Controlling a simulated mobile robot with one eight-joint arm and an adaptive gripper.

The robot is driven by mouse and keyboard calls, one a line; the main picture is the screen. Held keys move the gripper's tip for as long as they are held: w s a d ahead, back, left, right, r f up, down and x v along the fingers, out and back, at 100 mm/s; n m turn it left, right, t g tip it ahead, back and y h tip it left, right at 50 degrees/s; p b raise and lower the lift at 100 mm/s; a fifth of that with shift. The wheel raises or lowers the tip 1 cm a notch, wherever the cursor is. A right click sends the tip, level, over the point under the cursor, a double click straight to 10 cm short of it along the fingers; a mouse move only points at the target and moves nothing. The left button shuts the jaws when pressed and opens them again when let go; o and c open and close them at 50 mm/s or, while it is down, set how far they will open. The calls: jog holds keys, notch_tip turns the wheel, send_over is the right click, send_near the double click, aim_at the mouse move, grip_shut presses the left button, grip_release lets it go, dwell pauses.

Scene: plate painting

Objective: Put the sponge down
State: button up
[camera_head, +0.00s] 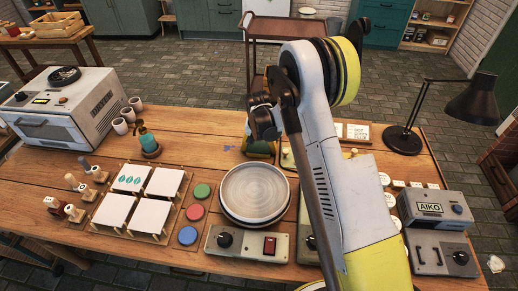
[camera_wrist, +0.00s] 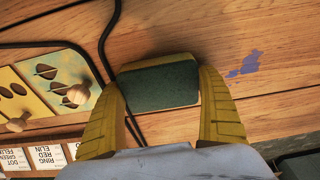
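The sponge (camera_wrist: 160,86) has a dark green face and a yellow edge. In the wrist view it sits between the two yellow fingers of my gripper (camera_wrist: 160,78), which touch its left and right sides. It is over or on the wooden table; whether it touches the wood I cannot tell. In the head view my gripper (camera_head: 262,142) is beyond the round grey plate (camera_head: 254,190), and my arm hides most of the sponge.
The table (camera_head: 205,125) has bare wood left of my gripper, with a blue paint mark (camera_wrist: 246,64). A black cable (camera_wrist: 106,45) runs beside the sponge. Pattern cards (camera_wrist: 60,85) lie left in the wrist view. White tiles (camera_head: 165,182), paint discs (camera_head: 195,212) and a lamp (camera_head: 403,139) stand around.

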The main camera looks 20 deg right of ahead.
aim_at(259, 152)
jog(key=shift+o, duration=0.7)
jog(key=shift+r, duration=0.25)
jog(key=s+r+n+t+p, duration=0.15)
jog(key=s+r, duration=0.35)
jog(key=r, duration=0.8)
jog(key=s+r+p, duration=0.2)
jog(key=s+r, duration=0.3)
jog(key=r, duration=0.8)
jog(key=s+r+n+t, duration=0.1)
jog(key=s+r+t, duration=0.1)
jog(key=s, duration=0.9)
jog(key=s+r+n+t, duration=0.2)
jog(key=s+r, duration=0.3)
jog(key=s, duration=0.6)
jog(key=shift+y, duration=0.4)
jog(key=shift+f, duration=0.15)
